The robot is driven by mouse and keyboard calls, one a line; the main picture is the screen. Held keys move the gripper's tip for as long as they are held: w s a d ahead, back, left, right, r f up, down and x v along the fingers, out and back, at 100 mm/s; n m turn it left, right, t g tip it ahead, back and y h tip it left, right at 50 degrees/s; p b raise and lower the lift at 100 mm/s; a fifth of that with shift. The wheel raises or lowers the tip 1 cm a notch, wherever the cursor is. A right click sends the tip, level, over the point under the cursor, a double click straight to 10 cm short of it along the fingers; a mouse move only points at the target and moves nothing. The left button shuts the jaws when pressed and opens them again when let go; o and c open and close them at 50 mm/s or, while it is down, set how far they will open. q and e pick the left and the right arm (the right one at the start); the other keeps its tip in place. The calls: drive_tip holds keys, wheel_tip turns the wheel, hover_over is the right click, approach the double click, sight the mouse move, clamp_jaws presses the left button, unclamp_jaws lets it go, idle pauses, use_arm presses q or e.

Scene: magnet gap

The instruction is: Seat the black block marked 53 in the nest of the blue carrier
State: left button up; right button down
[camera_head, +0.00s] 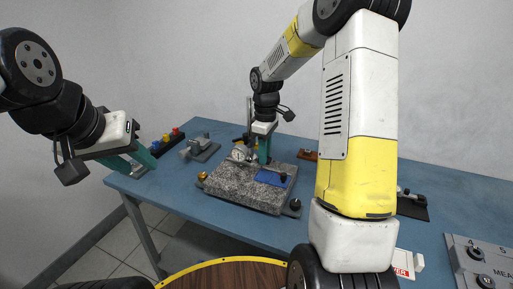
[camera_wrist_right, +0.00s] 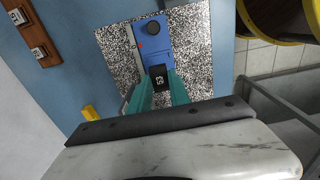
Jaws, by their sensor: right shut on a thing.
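The black block marked 53 (camera_wrist_right: 158,78) is between the green fingertips of my right gripper (camera_wrist_right: 159,88) in the right wrist view, its number facing the camera. The gripper is shut on it. The blue carrier (camera_wrist_right: 151,50) lies just beyond the block, with a black knob on it; whether the block touches it I cannot tell. In the head view my right gripper (camera_head: 263,150) is over the speckled granite plate (camera_head: 240,188), behind the blue carrier (camera_head: 271,178); the block cannot be made out there. My left gripper (camera_head: 142,158) is open and empty at the table's left end.
A dial gauge (camera_head: 240,153) stands on the plate beside my right gripper. A rack with coloured knobs (camera_head: 167,141) and a grey fixture (camera_head: 200,148) are at the back left. A grey panel (camera_head: 485,262) is at the right. Blue table around the plate is partly clear.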

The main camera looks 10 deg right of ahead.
sight(264, 175)
drive_tip(key=shift+f, duration=0.1)
drive_tip(key=shift+f, duration=2.7)
drive_tip(key=shift+f, duration=0.2)
drive_tip(key=c, duration=1.1)
unclamp_jaws()
drive_tip(key=shift+c, duration=0.2)
drive_tip(key=c, duration=0.5)
drive_tip(key=shift+r, duration=2.25)
